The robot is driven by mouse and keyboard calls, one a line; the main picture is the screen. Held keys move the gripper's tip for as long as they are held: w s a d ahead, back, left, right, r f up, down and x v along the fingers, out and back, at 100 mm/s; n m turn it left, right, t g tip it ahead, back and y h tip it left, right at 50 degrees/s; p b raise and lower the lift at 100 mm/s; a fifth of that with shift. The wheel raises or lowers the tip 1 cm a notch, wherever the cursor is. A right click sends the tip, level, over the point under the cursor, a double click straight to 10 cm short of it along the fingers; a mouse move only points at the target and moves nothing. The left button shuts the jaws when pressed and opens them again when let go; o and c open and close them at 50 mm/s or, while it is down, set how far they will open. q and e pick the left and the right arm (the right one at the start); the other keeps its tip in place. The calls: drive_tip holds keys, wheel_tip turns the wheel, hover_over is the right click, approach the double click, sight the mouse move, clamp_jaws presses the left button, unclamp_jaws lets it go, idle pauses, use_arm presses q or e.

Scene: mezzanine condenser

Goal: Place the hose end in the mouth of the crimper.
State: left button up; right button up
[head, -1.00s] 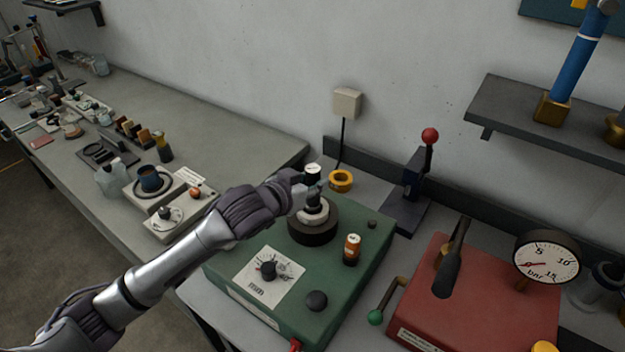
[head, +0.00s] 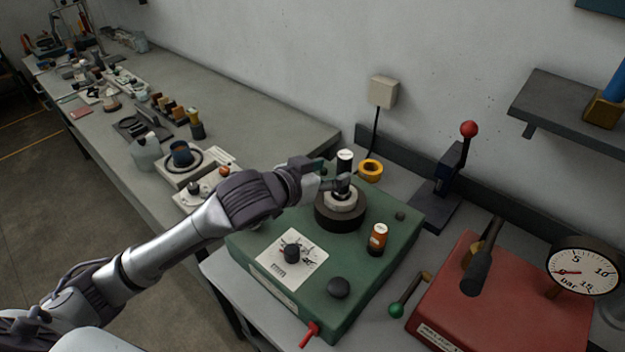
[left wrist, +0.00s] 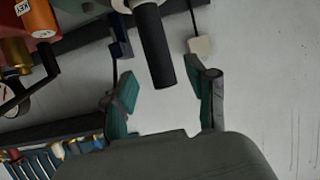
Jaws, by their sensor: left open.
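A green machine (head: 385,245) that looks like the crimper has a round black head with a pale ring (head: 340,214) on top. A black cylinder with a white top (head: 345,165), which looks like the hose end, stands upright at the middle of the ring. How deep it sits is hidden. My left gripper (head: 328,174) is open at the cylinder's left side, one finger low in front of it. In the left wrist view, the black cylinder (left wrist: 154,45) comes down from the top edge toward the gap between the open fingers (left wrist: 170,92). My right gripper is out of view.
A red machine with a gauge (head: 510,312) is to the right.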

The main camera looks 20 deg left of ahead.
use_arm(q)
drive_tip(key=b+v, duration=0.1)
drive_tip(key=v, duration=0.5)
drive_tip(key=shift+s, duration=0.15)
